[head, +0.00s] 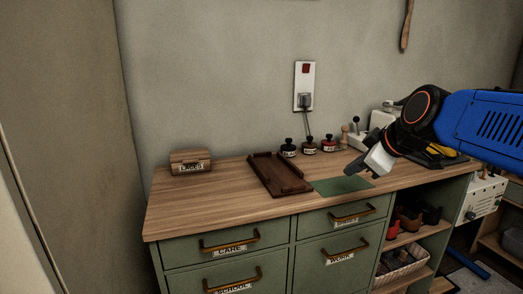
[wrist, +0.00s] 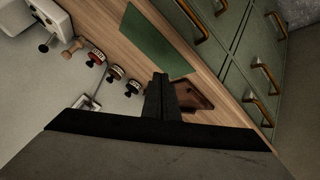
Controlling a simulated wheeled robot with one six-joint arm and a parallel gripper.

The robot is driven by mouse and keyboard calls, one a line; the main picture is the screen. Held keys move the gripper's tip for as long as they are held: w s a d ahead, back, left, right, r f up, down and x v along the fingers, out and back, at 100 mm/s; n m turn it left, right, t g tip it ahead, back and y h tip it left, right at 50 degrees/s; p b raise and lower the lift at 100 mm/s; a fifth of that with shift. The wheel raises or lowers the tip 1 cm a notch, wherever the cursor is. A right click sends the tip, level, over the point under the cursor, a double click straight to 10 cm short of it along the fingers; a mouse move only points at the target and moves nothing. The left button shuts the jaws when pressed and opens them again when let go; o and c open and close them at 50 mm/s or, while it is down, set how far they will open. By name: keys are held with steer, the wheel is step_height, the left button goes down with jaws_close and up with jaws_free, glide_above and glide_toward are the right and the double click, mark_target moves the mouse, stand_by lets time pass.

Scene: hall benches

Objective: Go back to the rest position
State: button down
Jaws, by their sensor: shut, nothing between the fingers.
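My gripper (head: 352,170) hangs above the wooden bench top, near the green mat (head: 342,185). My blue and black arm reaches in from the right. The gripper is shut and holds nothing. In the wrist view its fingers (wrist: 160,92) are together, with the green mat (wrist: 157,42) ahead and a brown tray (wrist: 195,96) partly hidden behind them. In the head view the dark brown tray (head: 262,160) lies empty on the bench, just left of the mat.
A small wooden box (head: 190,162) stands at the bench's left. A white machine (head: 380,120) is behind my arm. Green drawers (head: 225,245) and an open shelf (head: 408,225) are below.

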steer(key=s+d+f+m+g+h, duration=0.1)
steer(key=s+f+m, duration=0.4)
steer(key=s+f, duration=0.5)
steer(key=s+d+f+m+g+h, duration=0.2)
steer(key=s+d+f+m+g, duration=0.1)
steer(key=s+f, duration=0.8)
steer(key=s+d+m, duration=0.1)
steer(key=m, duration=0.1)
steer(key=shift+s+d+m, duration=0.2)
steer(key=shift+s+m, duration=0.1)
steer(key=shift+m, duration=0.1)
